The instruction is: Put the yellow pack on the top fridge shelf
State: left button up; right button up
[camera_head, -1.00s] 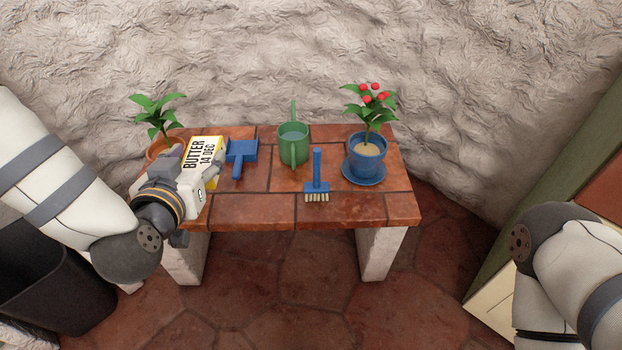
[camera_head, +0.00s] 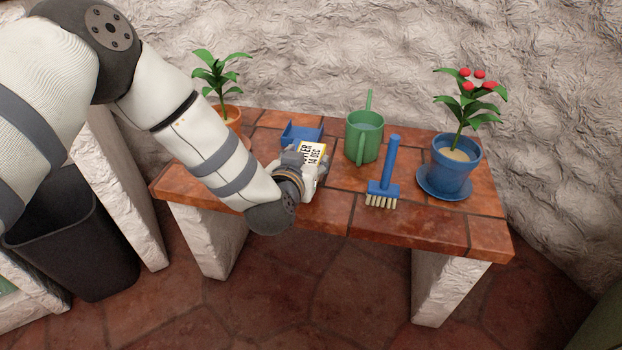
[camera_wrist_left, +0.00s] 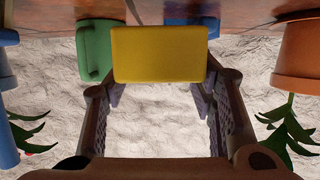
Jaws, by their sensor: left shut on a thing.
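The yellow pack (camera_head: 316,153), with a white face printed in black, is in my left gripper (camera_head: 304,168) over the tiled counter, in front of the blue dustpan. In the head view the gripper hides part of the pack, and I cannot tell its exact height. In the left wrist view the pack (camera_wrist_left: 160,53) shows a plain yellow side between the two fingers, which are shut on it. My right gripper is not in view. No fridge shelf can be made out.
On the counter (camera_head: 330,216) stand a potted plant (camera_head: 232,117), blue dustpan (camera_head: 300,134), green watering can (camera_head: 364,138), blue brush (camera_head: 386,180) and blue pot with red berries (camera_head: 455,168). A dark bin (camera_head: 85,245) stands at the lower left.

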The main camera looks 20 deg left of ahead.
pick_arm(q)
jog(key=f, duration=0.1)
jog(key=f+b, duration=0.1)
jog(key=f, duration=0.1)
jog(key=f+b, duration=0.1)
jog(key=shift+w+d+f, duration=0.15)
jog(key=shift+w+d, duration=0.1)
jog(key=shift+w, duration=0.1)
jog(key=shift+r, duration=0.3)
jog(key=shift+f, duration=0.2)
jog(key=o, duration=1.5)
jog(key=shift+r, duration=0.1)
